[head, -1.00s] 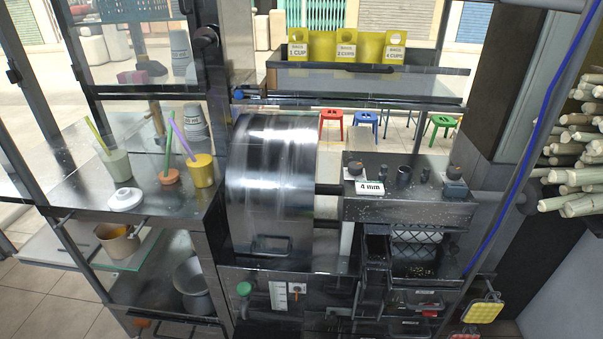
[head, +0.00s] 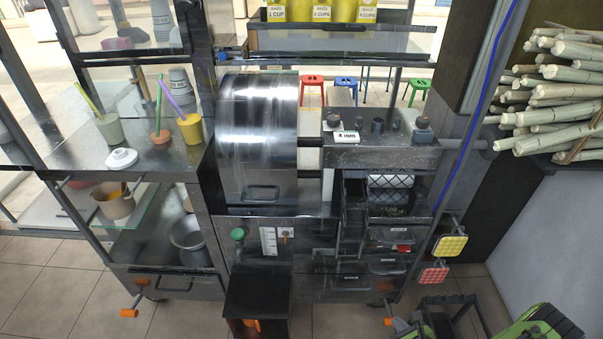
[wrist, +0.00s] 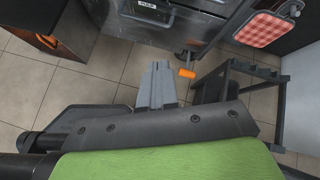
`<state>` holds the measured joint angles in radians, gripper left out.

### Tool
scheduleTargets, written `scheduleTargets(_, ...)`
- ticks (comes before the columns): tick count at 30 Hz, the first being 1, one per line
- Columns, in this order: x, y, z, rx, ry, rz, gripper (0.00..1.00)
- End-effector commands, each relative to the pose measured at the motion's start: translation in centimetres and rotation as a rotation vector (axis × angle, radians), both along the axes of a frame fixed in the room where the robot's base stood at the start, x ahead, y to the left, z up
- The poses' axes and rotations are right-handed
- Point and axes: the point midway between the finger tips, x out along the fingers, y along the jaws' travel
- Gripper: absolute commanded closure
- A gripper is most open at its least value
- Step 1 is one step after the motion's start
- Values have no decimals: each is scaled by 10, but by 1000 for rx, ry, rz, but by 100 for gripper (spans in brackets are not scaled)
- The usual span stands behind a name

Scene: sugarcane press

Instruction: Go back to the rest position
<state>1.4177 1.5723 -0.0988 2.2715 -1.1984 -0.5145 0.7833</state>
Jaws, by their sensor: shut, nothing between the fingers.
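My gripper (wrist: 158,88) shows in the wrist view, its grey fingers together, pointing over the tiled floor with nothing held. In the head view a green and black part of my arm (head: 540,328) shows at the bottom right corner; the fingers cannot be made out there. The steel sugarcane press (head: 258,130) with its round drum stands in the middle of the head view, apart from my arm.
Sugarcane stalks (head: 560,90) lie stacked at the right. Cups, including a yellow one (head: 190,128), stand on the left counter. A dark open bin (head: 257,300) stands before the press. Red and yellow pads (head: 450,246) hang at its right. Tiled floor (head: 60,285) is free at left.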

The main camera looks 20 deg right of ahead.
Motion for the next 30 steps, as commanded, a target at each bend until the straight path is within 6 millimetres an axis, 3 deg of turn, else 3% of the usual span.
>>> scheduleTargets(8, 50, 13, 86, -267, -22, 472, 100)
scheduleTargets(12, 79, 43, 155, -481, -27, 852, 100)
scheduleTargets(17, 92, 90, 238, -757, -13, 1305, 100)
scheduleTargets(23, 75, 148, 337, -1102, 36, 1769, 100)
scheduleTargets(30, 13, 198, 444, -1516, 116, 2130, 100)
